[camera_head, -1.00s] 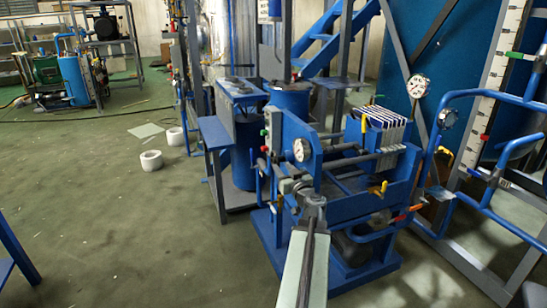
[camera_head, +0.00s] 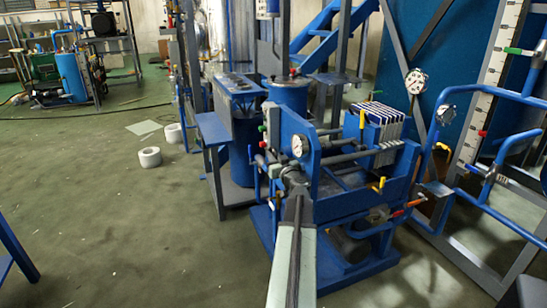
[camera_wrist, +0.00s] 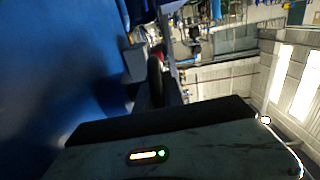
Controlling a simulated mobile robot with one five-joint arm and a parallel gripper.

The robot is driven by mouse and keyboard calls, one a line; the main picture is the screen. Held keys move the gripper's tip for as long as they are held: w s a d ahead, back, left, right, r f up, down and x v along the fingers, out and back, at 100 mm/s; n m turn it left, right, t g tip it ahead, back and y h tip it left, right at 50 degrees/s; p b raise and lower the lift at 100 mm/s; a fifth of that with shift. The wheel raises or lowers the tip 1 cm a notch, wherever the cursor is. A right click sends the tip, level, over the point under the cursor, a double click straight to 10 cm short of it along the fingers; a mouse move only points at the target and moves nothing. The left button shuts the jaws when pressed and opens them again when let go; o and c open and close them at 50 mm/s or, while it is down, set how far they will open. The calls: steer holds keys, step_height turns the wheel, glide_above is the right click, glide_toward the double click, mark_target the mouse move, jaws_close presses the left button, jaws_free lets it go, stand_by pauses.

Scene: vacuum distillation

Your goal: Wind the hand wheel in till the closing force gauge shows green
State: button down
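The blue filter press (camera_head: 345,205) stands at the middle right of the head view. A round white-faced gauge (camera_head: 299,145) sits on its near-left end plate, too small for me to read its needle or colour zones. My arm reaches up to that end, and my gripper (camera_head: 292,183) is just below the gauge. The hand wheel cannot be made out in the head view; my arm covers that spot. In the wrist view a dark, rounded rim (camera_wrist: 156,78), possibly the hand wheel seen edge-on, stands just beyond my wrist. The finger opening cannot be made out.
A yellow-handled valve (camera_head: 377,186) and an orange handle (camera_head: 413,204) sit on the press's right side. Blue pipe rails (camera_head: 500,105) are at right. A blue side table (camera_head: 213,128) stands left of the press. Open floor lies left, with white rolls (camera_head: 150,157).

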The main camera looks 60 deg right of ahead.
steer(key=shift+w+f+b, duration=0.1)
steer(key=shift+f+b, duration=0.05)
steer(key=shift+b, duration=0.6)
steer(key=shift+f+t+h+b, duration=0.2)
steer(key=shift+t+h+b, duration=0.25)
steer(key=shift+b, duration=0.6)
steer(key=shift+t+h+b, duration=0.25)
steer(key=shift+t+b, duration=0.3)
steer(key=shift+b, duration=0.6)
steer(key=t+h+b, duration=0.1)
steer(key=b, duration=0.3)
steer(key=shift+r+t, duration=0.1)
steer(key=shift+t, duration=0.2)
steer(key=shift+r+t+h+b, duration=0.15)
steer(key=shift+t+h+b, duration=0.35)
steer(key=shift+b, duration=0.35)
steer(key=shift+r+t+b, duration=0.2)
steer(key=shift+t+b, duration=0.1)
steer(key=shift+b, duration=0.05)
steer(key=c, duration=1.4)
jaws_free()
steer(key=shift+c, duration=0.2)
